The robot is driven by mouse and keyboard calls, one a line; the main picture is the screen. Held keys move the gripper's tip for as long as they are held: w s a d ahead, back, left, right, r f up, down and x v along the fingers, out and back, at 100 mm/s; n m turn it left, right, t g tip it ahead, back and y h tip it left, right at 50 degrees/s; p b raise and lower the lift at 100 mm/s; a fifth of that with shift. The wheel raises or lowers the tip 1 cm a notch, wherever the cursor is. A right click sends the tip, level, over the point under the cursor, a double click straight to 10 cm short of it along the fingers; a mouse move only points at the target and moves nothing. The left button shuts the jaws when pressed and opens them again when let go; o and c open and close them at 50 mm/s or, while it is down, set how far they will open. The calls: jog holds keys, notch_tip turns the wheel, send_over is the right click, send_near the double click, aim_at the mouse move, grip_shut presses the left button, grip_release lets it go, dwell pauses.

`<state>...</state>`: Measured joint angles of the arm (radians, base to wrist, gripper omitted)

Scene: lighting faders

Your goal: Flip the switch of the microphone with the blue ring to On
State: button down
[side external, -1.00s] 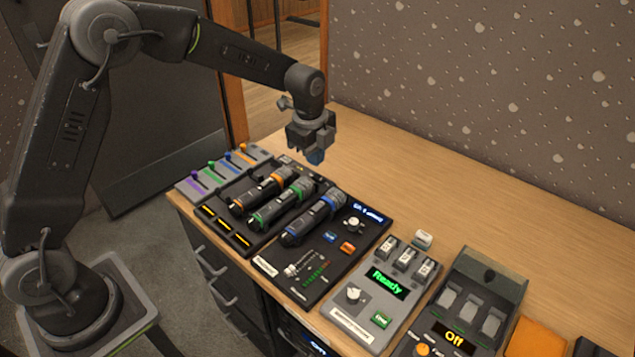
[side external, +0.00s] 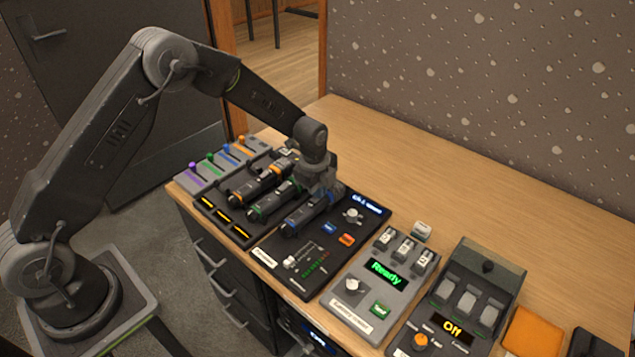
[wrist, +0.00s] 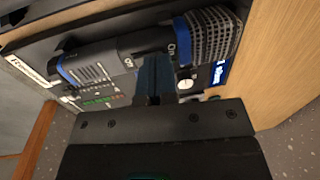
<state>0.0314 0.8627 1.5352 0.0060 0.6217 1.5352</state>
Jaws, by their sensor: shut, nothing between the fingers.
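The microphone with the blue ring (side external: 308,216) lies in the tray nearest the dark mixer panel, beside a green-ringed microphone (side external: 268,205) and an orange-ringed microphone (side external: 255,188). In the wrist view the blue-ringed microphone (wrist: 105,57) lies across the top, with a blue ring near its mesh head and "On" lettering on its body. My gripper (wrist: 153,92) is shut and empty, its fingertips close against the microphone's near side at mid-body. Whether they touch it is unclear, and the switch is hidden by the fingers.
Coloured faders (side external: 216,164) stand at the back left. A dark panel with a white knob (side external: 352,215) and an orange button (side external: 346,239) is right of the microphones. A grey "Ready" box (side external: 352,285) and an "Off" box (side external: 470,300) stand further right. The back of the table is clear.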

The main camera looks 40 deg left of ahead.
jog(key=shift+f, duration=0.3)
dwell(0.4)
jog(key=shift+s+r, duration=0.15)
jog(key=shift+s, duration=0.65)
jog(key=shift+r, duration=0.1)
jog(key=shift+r, duration=0.15)
notch_tip(320, 180, up, 14)
jog(key=s, duration=0.1)
jog(key=shift+s+f, duration=0.25)
jog(key=shift+s, duration=0.1)
